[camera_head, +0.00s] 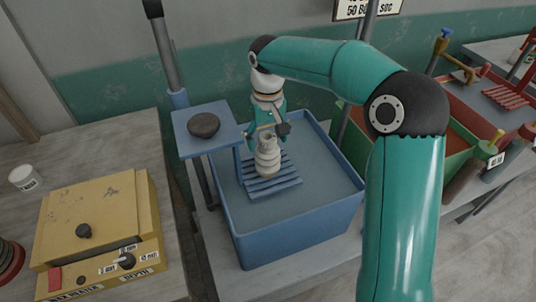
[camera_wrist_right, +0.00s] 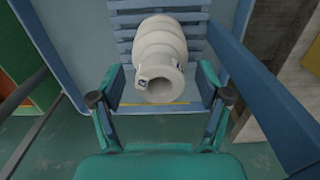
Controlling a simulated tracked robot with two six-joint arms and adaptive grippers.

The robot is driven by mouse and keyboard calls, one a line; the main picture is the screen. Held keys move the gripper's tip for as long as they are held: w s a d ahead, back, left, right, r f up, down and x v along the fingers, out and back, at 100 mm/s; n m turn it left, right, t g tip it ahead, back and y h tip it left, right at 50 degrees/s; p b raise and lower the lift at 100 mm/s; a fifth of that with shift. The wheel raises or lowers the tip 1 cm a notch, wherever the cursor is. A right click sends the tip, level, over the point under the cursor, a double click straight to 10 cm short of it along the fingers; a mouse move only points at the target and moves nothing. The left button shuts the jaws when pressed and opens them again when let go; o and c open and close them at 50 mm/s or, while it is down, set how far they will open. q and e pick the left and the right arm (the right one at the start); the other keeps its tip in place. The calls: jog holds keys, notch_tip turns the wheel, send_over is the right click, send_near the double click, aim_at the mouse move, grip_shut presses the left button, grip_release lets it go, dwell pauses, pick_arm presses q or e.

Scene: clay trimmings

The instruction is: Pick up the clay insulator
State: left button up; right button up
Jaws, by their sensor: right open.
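The clay insulator (camera_head: 267,162) is a cream, ribbed piece that stands on a blue slatted rack (camera_head: 287,184) in the blue tub. It also shows in the right wrist view (camera_wrist_right: 160,52), with its round hollow end towards the camera and small dark marks near that end. My right gripper (camera_head: 266,133) is open at the insulator's upper end. In the right wrist view its fingers (camera_wrist_right: 161,92) lie on either side of the insulator, with a gap on both sides. My left gripper is not in view.
The blue tub (camera_head: 300,243) has raised walls around the rack. A blue raised plate (camera_head: 182,146) with a dark lump (camera_head: 204,125) stands at its left. A yellow box (camera_head: 100,215) sits on the left table. A green and red bin (camera_head: 443,150) is behind my right arm.

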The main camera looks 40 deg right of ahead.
jog(key=shift+c, duration=0.4)
grip_shut()
jog(key=shift+r, duration=0.1)
